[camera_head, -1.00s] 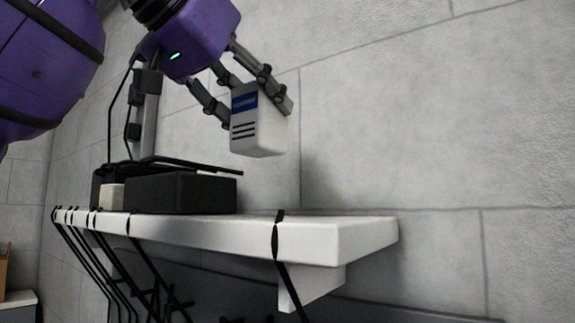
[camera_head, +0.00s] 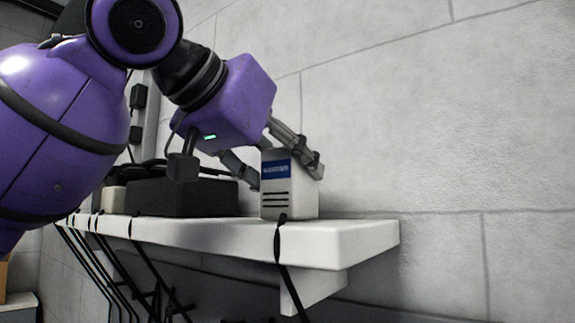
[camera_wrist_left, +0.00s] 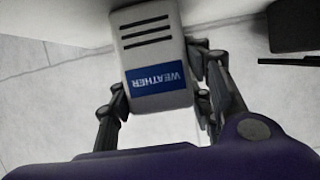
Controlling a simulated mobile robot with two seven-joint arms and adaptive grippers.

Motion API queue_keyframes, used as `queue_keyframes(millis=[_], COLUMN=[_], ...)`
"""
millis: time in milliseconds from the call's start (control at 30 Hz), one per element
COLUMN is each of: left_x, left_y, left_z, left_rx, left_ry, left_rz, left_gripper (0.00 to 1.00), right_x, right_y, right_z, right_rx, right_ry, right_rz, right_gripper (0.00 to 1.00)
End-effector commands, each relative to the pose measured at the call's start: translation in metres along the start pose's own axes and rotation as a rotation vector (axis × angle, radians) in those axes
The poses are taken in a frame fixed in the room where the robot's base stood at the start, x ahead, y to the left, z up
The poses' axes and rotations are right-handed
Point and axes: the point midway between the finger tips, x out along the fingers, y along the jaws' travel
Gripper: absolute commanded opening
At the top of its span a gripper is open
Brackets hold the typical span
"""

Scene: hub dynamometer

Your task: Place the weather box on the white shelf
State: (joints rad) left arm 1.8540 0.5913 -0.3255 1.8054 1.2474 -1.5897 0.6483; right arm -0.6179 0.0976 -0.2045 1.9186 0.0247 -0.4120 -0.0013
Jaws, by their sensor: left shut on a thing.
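The weather box (camera_head: 289,187) is a white block with a blue label and dark slots. It is upright at the white shelf's (camera_head: 345,240) top, right of a black box; its base appears to touch the shelf. My left gripper (camera_head: 285,172) is shut on the box from above and behind, with a finger along its right side. In the left wrist view the weather box (camera_wrist_left: 155,60) sits between the fingers, its label reading WEATHER upside down. My right gripper is not in view.
A black box (camera_head: 180,197) and a small cream block (camera_head: 116,200) stand on the shelf to the left. Black cables (camera_head: 150,265) hang over the front edge, one in front of the weather box. The shelf's right end is clear. A grey wall stands behind.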

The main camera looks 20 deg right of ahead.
Motion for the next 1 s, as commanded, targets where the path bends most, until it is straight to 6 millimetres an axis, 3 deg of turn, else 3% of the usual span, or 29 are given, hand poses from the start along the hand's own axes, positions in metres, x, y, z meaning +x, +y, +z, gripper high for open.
queue_keyframes(millis=[67, 100, 200, 633, 1000], left_x=[0.001, 0.001, 0.001, -0.006, -0.080], left_y=[0.000, 0.000, 0.000, -0.001, -0.001], left_z=[0.002, 0.002, 0.002, -0.001, -0.002], left_rx=[0.000, 0.000, 0.000, 0.000, 0.001], left_ry=[0.001, 0.000, -0.001, 0.001, 0.004], left_rz=[0.000, 0.000, 0.000, -0.001, -0.002], left_gripper=[0.06, 0.52, 0.65, 0.65, 0.65], right_x=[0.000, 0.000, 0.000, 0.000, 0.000], right_y=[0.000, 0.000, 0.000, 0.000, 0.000], right_z=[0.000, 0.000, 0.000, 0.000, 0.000], right_rx=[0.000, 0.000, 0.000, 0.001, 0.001], right_ry=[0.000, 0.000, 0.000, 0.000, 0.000], right_rz=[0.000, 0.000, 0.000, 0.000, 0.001], right_gripper=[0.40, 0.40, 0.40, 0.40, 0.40])
